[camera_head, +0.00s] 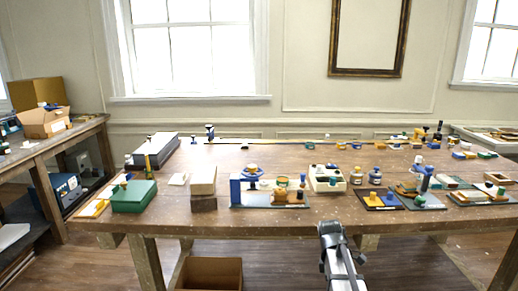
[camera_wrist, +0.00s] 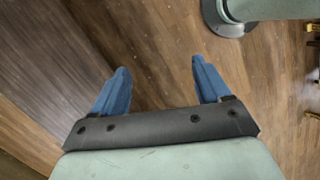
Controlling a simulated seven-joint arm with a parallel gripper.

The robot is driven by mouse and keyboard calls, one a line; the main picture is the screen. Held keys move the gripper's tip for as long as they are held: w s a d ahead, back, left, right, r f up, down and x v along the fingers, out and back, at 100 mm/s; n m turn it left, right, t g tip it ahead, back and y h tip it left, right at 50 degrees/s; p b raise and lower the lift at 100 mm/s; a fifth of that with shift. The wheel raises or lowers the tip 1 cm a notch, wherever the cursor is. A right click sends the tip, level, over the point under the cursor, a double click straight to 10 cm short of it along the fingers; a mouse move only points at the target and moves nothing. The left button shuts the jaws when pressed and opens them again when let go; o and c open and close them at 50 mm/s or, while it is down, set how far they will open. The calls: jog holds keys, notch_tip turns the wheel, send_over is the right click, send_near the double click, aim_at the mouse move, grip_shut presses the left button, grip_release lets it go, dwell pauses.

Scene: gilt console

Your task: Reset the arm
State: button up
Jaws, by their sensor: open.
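My gripper (camera_wrist: 160,68) shows in the wrist view with its two blue fingers spread wide apart. Nothing is between them; wooden floor shows beyond the tips. In the head view, part of my arm (camera_head: 338,255) rises at the bottom, right of centre, in front of the table's near edge. I cannot make out the gripper's fingers there. The long wooden table (camera_head: 300,217) stands beyond the arm, and the arm appears apart from the things on it.
The table holds a green box (camera_head: 134,196), a blue clamp-like fixture (camera_head: 236,190), a cream block (camera_head: 203,180) and many small knobbed parts. An open cardboard box (camera_head: 210,273) stands below the front edge. A side bench (camera_head: 85,130) is at left. Open floor (camera_wrist: 150,20) shows in the wrist view.

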jog(key=s+a+f+m+g, duration=0.1)
jog(key=s+f+m, duration=0.15)
jog(key=f, duration=0.55)
jog(key=s+a+f+m, duration=0.1)
jog(key=s+a+f, duration=0.1)
jog(key=s+f, duration=0.35)
jog(key=s+a+f+m+g+y, duration=0.1)
jog(key=s+f+m, duration=0.4)
jog(key=s+f, duration=0.7)
jog(key=s+a+f+m+g+y, duration=0.1)
jog(key=s+a+f+m, duration=0.3)
jog(key=s+f, duration=0.9)
jog(key=s+m+g, duration=0.1)
jog(key=s, duration=0.4)
jog(key=shift+f+m, duration=0.25)
jog(key=shift+m, duration=0.1)
